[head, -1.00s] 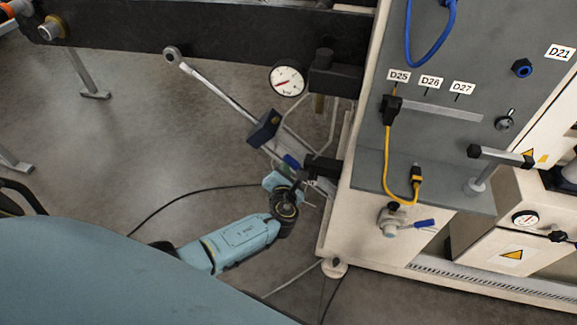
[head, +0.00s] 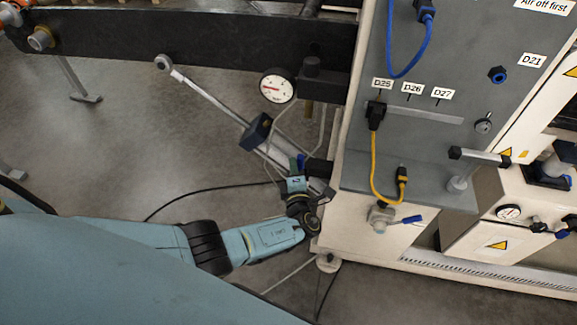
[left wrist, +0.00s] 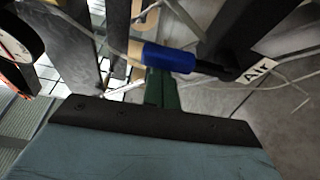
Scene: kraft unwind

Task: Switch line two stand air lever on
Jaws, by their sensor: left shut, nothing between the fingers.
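A lever with a blue handle (left wrist: 168,58) lies across the left wrist view, just beyond my left gripper's fingers. A tag reading "Air" (left wrist: 257,72) hangs at the right of its dark stem. In the head view the blue lever (head: 301,161) is a small patch beside the stand's lower frame, partly hidden. My left gripper (left wrist: 160,82) is shut and empty, its green fingers overlapping the handle in the picture; whether they touch it I cannot tell. In the head view the left gripper (head: 297,180) is just below the lever. My right gripper is not in view.
The grey and cream cabinet (head: 345,205) stands close right of my gripper, with another blue-handled valve (head: 381,216) and a yellow cable (head: 374,165). Thin hoses cross near the lever.

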